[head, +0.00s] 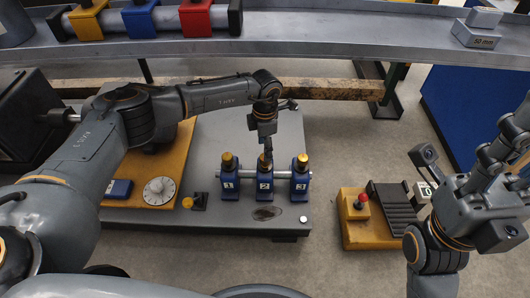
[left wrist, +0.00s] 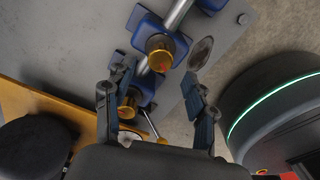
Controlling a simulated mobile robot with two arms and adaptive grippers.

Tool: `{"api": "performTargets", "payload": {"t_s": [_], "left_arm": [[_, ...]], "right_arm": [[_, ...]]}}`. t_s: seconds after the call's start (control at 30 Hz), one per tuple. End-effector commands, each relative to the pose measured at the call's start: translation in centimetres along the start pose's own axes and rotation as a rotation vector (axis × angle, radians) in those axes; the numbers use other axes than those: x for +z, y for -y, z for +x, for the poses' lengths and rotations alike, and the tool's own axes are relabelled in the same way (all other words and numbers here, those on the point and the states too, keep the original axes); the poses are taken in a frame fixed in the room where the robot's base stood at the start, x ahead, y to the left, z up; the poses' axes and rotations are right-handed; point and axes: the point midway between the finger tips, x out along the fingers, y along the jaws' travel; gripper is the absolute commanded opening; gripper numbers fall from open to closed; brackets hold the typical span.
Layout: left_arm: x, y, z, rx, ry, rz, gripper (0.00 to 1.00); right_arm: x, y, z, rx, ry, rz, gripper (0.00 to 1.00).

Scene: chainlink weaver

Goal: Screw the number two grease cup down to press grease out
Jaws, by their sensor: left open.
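Three blue blocks stand on the grey plate, numbered 1, 2 and 3, each with a brass cup on top. The number two grease cup (head: 263,164) is the middle one; in the left wrist view it (left wrist: 160,54) lies ahead between the fingertips. My left gripper (head: 267,148) is directly above it, pointing down. In the left wrist view the left gripper (left wrist: 155,78) is open, with one finger on each side and nothing held. Whether the fingers touch the cup I cannot tell. My right gripper (head: 505,145) is at the far right, away from the blocks; its fingertips are unclear.
Cup one (head: 228,159) and cup three (head: 302,159) stand close on either side along a metal bar. A dark grease smear (head: 267,213) lies on the plate in front. A white dial (head: 159,190) is left, a red-button box (head: 355,205) right. A shelf (head: 330,32) crosses the back.

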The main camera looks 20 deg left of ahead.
Motion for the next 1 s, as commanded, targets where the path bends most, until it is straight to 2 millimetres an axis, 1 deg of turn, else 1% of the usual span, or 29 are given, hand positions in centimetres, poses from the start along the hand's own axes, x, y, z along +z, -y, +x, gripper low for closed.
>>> {"api": "performTargets", "payload": {"t_s": [0.03, 0.2, 0.3, 0.4, 0.57, 1.0], "left_arm": [[0.1, -0.1, -1.4, 0.003, 0.004, 0.001, 0.56], [0.0, 0.0, -4.8, 0.002, 0.002, 0.001, 0.56], [0.0, -0.1, -6.3, 0.001, 0.002, 0.000, 0.56], [0.0, 0.0, -7.3, -0.001, 0.001, -0.001, 0.56], [0.0, 0.0, -7.9, -0.001, 0.000, -0.002, 0.56], [0.0, 0.0, -7.8, -0.001, 0.000, -0.001, 0.56]], "right_arm": [[0.0, 0.0, 0.0, 0.001, 0.001, 0.000, 0.40], [0.0, 0.0, 0.0, 0.001, 0.002, 0.001, 0.40], [0.1, 0.0, -0.1, 0.001, 0.002, 0.001, 0.40], [0.1, 0.0, -0.1, 0.002, 0.002, 0.001, 0.40], [0.1, 0.0, -0.1, 0.002, 0.002, 0.001, 0.40], [0.1, 0.0, -0.1, 0.002, 0.003, 0.001, 0.40]]}}
